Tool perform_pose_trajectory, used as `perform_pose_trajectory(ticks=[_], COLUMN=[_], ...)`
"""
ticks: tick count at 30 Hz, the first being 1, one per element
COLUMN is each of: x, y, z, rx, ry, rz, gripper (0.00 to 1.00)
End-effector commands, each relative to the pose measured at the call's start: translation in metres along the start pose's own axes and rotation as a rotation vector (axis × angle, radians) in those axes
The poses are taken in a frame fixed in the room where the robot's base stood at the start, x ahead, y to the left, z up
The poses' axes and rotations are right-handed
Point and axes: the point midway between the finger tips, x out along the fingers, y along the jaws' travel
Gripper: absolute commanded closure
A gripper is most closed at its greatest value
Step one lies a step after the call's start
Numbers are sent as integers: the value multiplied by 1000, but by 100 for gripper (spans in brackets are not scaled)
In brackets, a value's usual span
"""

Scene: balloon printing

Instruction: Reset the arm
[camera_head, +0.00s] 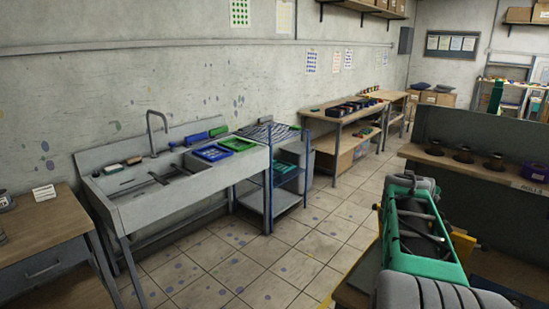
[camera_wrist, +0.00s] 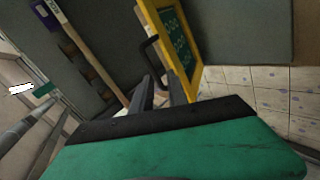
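My gripper (camera_wrist: 163,84) shows in the wrist view as two dark fingers standing apart with a gap between them, beyond a green and black body. A yellow-framed panel with a dark green face (camera_wrist: 177,42) stands just past the fingertips. A thin black handle (camera_wrist: 147,48) curves from its left side down toward the gap. I see nothing clearly clamped, and cannot tell whether the fingers touch the handle. In the head view my green and grey arm fills the lower right and hides the fingertips; yellow parts (camera_head: 464,246) show beside it.
A dark partition with a shelf of round dark items (camera_head: 464,155) and a purple box (camera_head: 535,172) stands behind my arm. A grey sink (camera_head: 170,185), a blue-framed rack (camera_head: 287,178) and a wooden desk (camera_head: 45,225) line the left. Tiled floor (camera_head: 270,255) between is clear.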

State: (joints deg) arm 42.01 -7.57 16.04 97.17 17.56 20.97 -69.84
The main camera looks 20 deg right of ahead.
Motion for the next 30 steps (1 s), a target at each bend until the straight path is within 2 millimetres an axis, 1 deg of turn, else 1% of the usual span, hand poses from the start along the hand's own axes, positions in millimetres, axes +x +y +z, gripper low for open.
perform_pose_trajectory(ticks=[1, 2, 3, 5, 6, 7, 8, 9, 11, 12, 14, 15, 17, 18, 20, 21, 22, 24, 25, 27, 30], x=[0, 0, 3, 2, -4, -12, -23, -41, -72, -94, -128, -151, -186, -206, -232, -248, -260, -277, -282, -287, -288], y=[-11, -23, -55, -110, -144, -167, -189, -218, -257, -281, -313, -333, -358, -368, -374, -374, -375, -382, -385, -390, -391], z=[1, 2, 8, 21, 30, 37, 44, 49, 48, 45, 38, 33, 19, 9, -8, -22, -31, -41, -43, -46, -47], rx=[139, 243, 382, 561, 658, 726, 789, 848, 884, 877, 817, 750, 643, 583, 515, 479, 454, 403, 386, 361, 356], ry=[-11, -23, -62, -150, -216, -266, -318, -375, -436, -458, -456, -430, -347, -281, -185, -120, -80, -25, -13, -2, 1], rz=[-43, -84, -164, -287, -357, -404, -445, -498, -568, -610, -670, -707, -749, -765, -780, -788, -795, -812, -819, -828, -829], gripper=[80, 80, 80, 80, 80, 80, 80, 80, 80, 80, 80, 80, 80, 80, 80, 80, 80, 80, 80, 80, 80])
